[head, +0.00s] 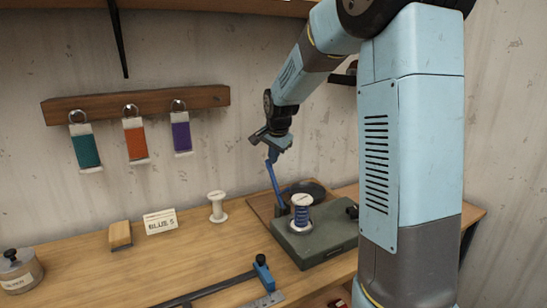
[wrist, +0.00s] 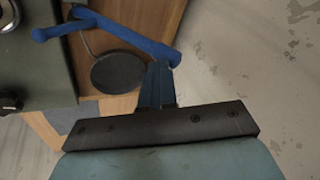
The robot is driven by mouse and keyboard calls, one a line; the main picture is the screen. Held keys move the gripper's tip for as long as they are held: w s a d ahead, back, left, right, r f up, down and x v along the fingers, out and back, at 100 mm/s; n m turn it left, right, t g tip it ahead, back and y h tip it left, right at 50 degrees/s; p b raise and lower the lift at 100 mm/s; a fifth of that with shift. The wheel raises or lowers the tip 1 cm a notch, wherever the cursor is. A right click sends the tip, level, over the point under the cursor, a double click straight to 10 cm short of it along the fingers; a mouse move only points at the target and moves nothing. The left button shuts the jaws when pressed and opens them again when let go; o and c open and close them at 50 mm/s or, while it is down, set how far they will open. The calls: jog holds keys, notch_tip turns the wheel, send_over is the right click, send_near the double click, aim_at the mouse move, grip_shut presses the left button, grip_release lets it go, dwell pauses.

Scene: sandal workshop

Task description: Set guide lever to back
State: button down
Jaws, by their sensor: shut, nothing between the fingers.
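The guide lever (head: 275,185) is a blue rod rising from the back left of a grey-green machine (head: 318,243). It leans up and to the left in the head view. In the wrist view the blue lever (wrist: 125,32) crosses the top, with its free end towards the right. My gripper (head: 272,154) is shut and empty at the lever's upper end. In the wrist view my gripper's blue fingers (wrist: 160,68) are right by that end; I cannot tell whether they touch it.
A spool of blue thread (head: 302,216) stands on the machine. A dark disc (wrist: 118,73) lies behind it on a wooden board. A white spool (head: 217,207), a "BLUE 5" card (head: 160,222) and a wooden block (head: 120,236) stand to the left. The wall is close behind.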

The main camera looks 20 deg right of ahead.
jog(key=shift+s, duration=0.1)
jog(key=shift+s+d+r, duration=0.15)
jog(key=shift+s+r, duration=0.05)
jog(key=shift+s, duration=0.3)
jog(key=s+d+v, duration=0.1)
jog(key=d+v, duration=0.1)
jog(key=v, duration=1.1)
jog(key=s+a+f+n, duration=0.1)
jog(key=s+n, duration=0.4)
jog(key=s, duration=1)
jog(key=s+a+f+n, duration=0.1)
jog(key=s+f+n, duration=0.3)
jog(key=s, duration=1.1)
jog(key=shift+a+n+t, duration=0.3)
jog(key=shift+n+t, duration=0.1)
jog(key=shift+n, duration=0.5)
